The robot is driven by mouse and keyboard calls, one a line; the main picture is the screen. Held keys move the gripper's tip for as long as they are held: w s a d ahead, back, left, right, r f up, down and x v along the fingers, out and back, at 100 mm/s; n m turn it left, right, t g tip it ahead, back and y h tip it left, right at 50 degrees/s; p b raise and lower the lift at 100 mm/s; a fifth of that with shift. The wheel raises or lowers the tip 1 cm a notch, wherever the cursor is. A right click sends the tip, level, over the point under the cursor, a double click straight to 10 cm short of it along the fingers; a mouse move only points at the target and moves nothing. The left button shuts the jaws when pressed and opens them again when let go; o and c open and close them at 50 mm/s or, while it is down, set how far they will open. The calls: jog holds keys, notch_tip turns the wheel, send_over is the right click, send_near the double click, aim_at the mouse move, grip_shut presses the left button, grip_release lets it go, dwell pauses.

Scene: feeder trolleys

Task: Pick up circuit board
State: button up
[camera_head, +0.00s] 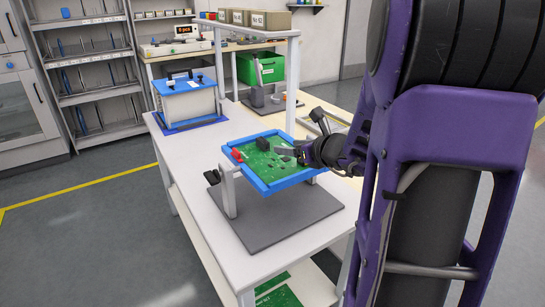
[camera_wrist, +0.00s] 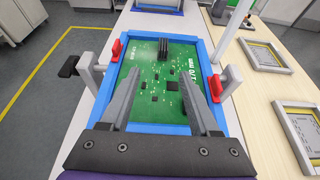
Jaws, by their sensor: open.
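The green circuit board (camera_head: 258,172) lies in a blue frame (camera_head: 292,180) held on a stand with a grey base (camera_head: 290,220) on the white table. In the wrist view the board (camera_wrist: 160,112) fills the middle, with a black finned block (camera_wrist: 177,48) at its far end and small dark chips. A red clip (camera_wrist: 116,50) sits on the frame's left side and another red clip (camera_wrist: 215,87) on the right. My gripper (camera_head: 283,150) is open above the board. Its two fingers (camera_wrist: 162,70) are spread over the board with nothing between them. Whether the fingertips touch the board is unclear.
A blue-and-white box fixture (camera_head: 187,100) stands behind on the table. A green bin (camera_head: 260,68) and a grey stand are further back. Framed panels (camera_wrist: 278,57) lie on the wooden table to the right. More green boards (camera_head: 278,295) lie on the lower shelf.

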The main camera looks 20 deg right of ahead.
send_near(266, 142)
jog(key=x, duration=0.3)
jog(key=shift+a+f+b, duration=0.1)
jog(key=shift+a+b, duration=0.2)
jog(key=x, duration=0.5)
jog(key=shift+d, duration=0.25)
grip_shut()
dwell(0.8)
